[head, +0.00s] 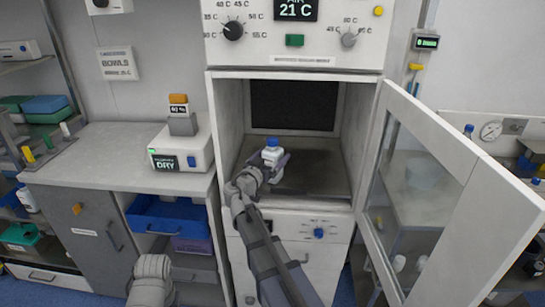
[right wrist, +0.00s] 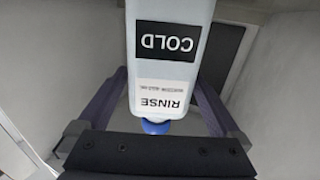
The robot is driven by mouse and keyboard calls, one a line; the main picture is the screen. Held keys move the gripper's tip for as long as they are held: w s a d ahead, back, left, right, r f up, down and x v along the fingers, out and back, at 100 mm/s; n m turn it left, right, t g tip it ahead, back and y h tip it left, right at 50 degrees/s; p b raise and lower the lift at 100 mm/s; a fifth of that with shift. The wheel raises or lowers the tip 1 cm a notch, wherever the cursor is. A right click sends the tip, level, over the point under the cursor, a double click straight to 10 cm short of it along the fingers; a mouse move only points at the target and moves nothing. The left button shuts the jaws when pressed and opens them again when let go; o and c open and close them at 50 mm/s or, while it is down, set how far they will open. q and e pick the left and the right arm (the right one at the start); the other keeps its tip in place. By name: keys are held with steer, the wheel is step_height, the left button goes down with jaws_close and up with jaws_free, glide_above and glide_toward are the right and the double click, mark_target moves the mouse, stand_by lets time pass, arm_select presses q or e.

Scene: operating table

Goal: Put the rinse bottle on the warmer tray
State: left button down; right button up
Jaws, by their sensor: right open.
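The rinse bottle (head: 272,153) is white with a blue cap and stands upright inside the open warmer. It looks to rest on the dark warmer tray (head: 315,180), though its base is partly hidden by my gripper. My right gripper (head: 273,166) is open, with its fingers on either side of the bottle. In the right wrist view the bottle (right wrist: 180,88) appears upside down, with RINSE and COLD labels, between the spread fingers of the right gripper (right wrist: 158,95).
The warmer's glass door (head: 425,165) stands open to the right. The warmer's side walls (head: 228,125) close in around my right arm. A white DRY device (head: 180,150) stands on the counter to the left. The tray is bare to the right of the bottle.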

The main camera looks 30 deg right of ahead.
steer(key=v, duration=1.2)
steer(key=s+a+f+n+g+y, duration=0.3)
steer(key=s+a+f+y, duration=0.15)
steer(key=f, duration=0.35)
steer(key=s+a+f+n+g+y, duration=0.3)
steer(key=s+a+f, duration=0.15)
steer(key=f, duration=0.25)
steer(key=s+a+f+n+g+y, duration=0.4)
steer(key=s+a+f+n+y, duration=0.2)
steer(key=s+a, duration=0.6)
steer(key=a+n, duration=0.1)
steer(key=n, duration=0.1)
steer(key=shift+s+f+n+g, duration=0.25)
steer(key=shift+f+n+g, duration=0.05)
steer(key=shift+f+g, duration=0.1)
